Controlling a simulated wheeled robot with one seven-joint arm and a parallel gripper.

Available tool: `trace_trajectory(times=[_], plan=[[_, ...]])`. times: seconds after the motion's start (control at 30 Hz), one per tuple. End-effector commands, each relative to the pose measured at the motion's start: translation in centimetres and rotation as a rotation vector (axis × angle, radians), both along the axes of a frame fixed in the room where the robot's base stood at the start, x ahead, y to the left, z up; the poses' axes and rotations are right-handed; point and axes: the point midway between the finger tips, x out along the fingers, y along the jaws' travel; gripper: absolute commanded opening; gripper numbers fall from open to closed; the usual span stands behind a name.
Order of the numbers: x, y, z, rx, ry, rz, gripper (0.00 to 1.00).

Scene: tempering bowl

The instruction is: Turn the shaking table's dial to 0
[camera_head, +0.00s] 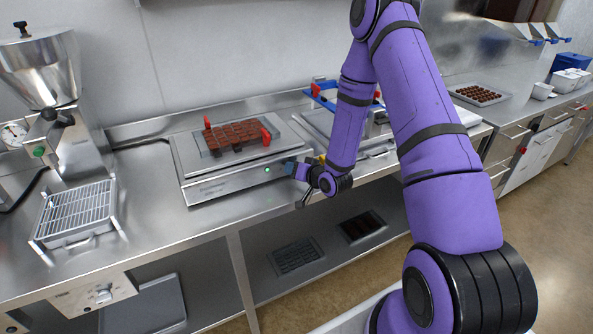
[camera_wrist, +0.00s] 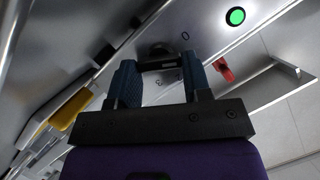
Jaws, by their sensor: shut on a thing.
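The shaking table (camera_head: 225,184) stands on the steel counter, with a small green light on its front face. The green light (camera_wrist: 235,16) also shows in the wrist view. My gripper (camera_head: 290,168) is at the right end of that front face. In the wrist view the blue fingers of my gripper (camera_wrist: 161,72) are either side of the dark dial (camera_wrist: 158,52), shut on it. A printed 0 (camera_wrist: 185,36) shows just right of the dial, and other small marks are partly hidden between the fingers. In the head view my gripper hides the dial. The dial's exact setting cannot be read.
A brown mold (camera_head: 236,135) with red clamps sits on the shaking table. A machine with a steel hopper (camera_head: 40,70) and a wire rack (camera_head: 75,212) stand to the left. A blue-handled frame (camera_head: 322,97) is behind my arm. Trays lie on the lower shelf.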

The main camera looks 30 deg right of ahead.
Motion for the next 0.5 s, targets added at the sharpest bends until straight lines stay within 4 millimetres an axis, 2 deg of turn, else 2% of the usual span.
trace_trajectory(times=[0.5], plan=[[-0.06, 0.5, 0.13, -0.41, 0.002, 0.001, 0.21]])
